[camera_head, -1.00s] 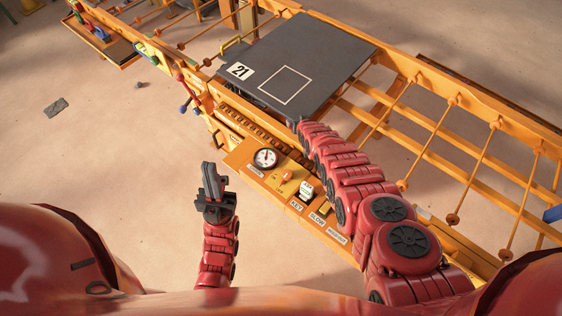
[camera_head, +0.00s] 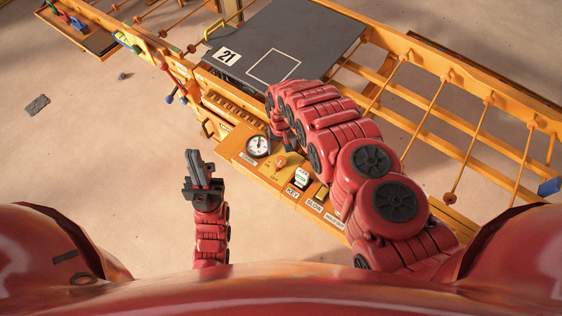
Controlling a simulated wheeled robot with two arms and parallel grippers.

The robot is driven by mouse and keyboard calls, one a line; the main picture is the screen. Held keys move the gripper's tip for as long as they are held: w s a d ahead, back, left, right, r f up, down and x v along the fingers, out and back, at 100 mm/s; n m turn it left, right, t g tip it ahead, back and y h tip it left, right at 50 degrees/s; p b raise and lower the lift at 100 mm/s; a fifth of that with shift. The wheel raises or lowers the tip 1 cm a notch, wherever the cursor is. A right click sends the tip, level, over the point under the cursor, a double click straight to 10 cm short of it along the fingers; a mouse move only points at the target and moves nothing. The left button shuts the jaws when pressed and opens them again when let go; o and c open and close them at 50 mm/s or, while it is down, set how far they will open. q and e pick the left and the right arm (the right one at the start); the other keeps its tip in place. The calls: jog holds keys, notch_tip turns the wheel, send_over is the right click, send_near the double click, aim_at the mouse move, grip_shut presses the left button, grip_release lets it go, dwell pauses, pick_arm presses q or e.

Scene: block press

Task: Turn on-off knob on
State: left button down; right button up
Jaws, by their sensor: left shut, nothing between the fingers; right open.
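The orange control panel (camera_head: 235,150) runs along the near side of the press. A small orange knob (camera_head: 281,161) stands on it, right of a round white gauge (camera_head: 258,146); its on or off position is too small to read. My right arm arches over the panel from the right, its end hanging down just behind the gauge and knob. My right gripper (camera_head: 284,138) is small, partly hidden and apart from the knob as far as I can see; it is open. My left gripper (camera_head: 197,168) is shut and empty, left of the panel over the floor.
A key switch with a white and green tag (camera_head: 301,176) sits right of the knob, above labels reading KEY and SLOW. A dark plate (camera_head: 310,35) marked 21 lies behind the panel. Orange rails (camera_head: 450,90) extend right. The sandy floor at left is mostly clear.

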aim_at(281, 159)
notch_tip(281, 159, down, 8)
jog(key=b, duration=0.5)
jog(key=shift+f, duration=0.2)
jog(key=shift+c, duration=0.2)
grip_shut()
